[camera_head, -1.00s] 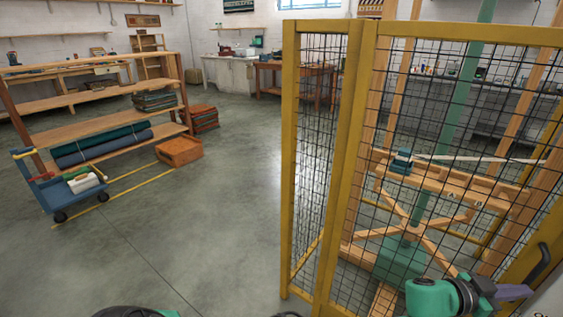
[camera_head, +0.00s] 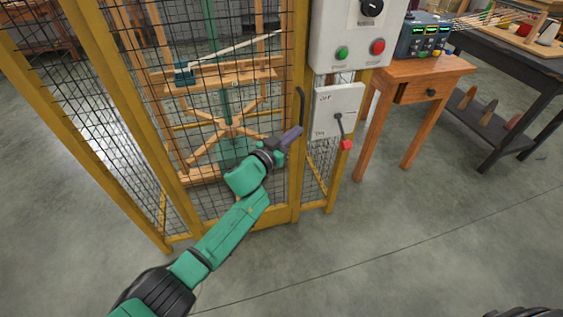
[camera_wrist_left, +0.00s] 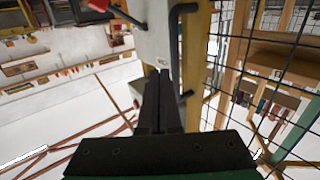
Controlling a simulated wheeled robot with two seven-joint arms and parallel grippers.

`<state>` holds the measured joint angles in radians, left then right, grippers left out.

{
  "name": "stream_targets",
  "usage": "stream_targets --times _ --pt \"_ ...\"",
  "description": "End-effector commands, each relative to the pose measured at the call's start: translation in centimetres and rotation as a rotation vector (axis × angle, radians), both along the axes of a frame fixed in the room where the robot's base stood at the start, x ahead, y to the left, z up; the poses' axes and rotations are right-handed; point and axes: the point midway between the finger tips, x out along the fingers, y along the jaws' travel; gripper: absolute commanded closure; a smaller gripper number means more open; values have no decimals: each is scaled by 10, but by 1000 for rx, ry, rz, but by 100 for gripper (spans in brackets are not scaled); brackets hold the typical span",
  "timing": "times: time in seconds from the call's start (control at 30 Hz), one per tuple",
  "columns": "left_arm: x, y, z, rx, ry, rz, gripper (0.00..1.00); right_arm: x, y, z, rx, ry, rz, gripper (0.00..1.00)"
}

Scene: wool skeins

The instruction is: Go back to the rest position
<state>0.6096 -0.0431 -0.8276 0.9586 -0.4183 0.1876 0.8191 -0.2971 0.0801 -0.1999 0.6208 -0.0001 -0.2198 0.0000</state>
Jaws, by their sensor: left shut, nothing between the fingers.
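My left gripper (camera_head: 291,138) is shut and empty, at the end of my green arm reaching from the lower left in the head view. It is in front of the yellow-framed mesh cage (camera_head: 180,205), close to the black door handle (camera_head: 301,106). In the left wrist view the closed fingers (camera_wrist_left: 161,80) point toward the white switch box, with the black handle (camera_wrist_left: 174,50) beside them on the right. I cannot tell whether they touch it. My right gripper does not show.
A control panel (camera_head: 330,50) with green and red buttons and a lever box (camera_head: 325,100) with a red-tipped lever (camera_head: 346,145) are right of the handle. A wooden table (camera_head: 440,68) and a dark bench (camera_head: 500,58) stand further right. The floor (camera_head: 420,250) in front is clear.

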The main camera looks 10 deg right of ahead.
Motion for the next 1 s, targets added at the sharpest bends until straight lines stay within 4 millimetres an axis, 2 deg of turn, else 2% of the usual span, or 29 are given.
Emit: stream_targets --times 0.17,0.4,0.5,0.77,0.87,0.97,1.0 --pt "-26 13 1 3 3 -3 100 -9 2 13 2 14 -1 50" --pt "-74 36 -2 3 4 -4 100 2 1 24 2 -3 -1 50" --pt "-87 42 -3 3 4 -3 100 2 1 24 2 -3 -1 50" --pt "-90 47 -6 8 9 3 100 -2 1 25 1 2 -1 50" --pt "-82 66 -31 45 60 60 100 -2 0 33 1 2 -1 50" --pt "-77 111 -90 126 180 172 100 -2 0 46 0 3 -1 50" --pt "-80 133 -120 169 239 221 100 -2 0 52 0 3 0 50"
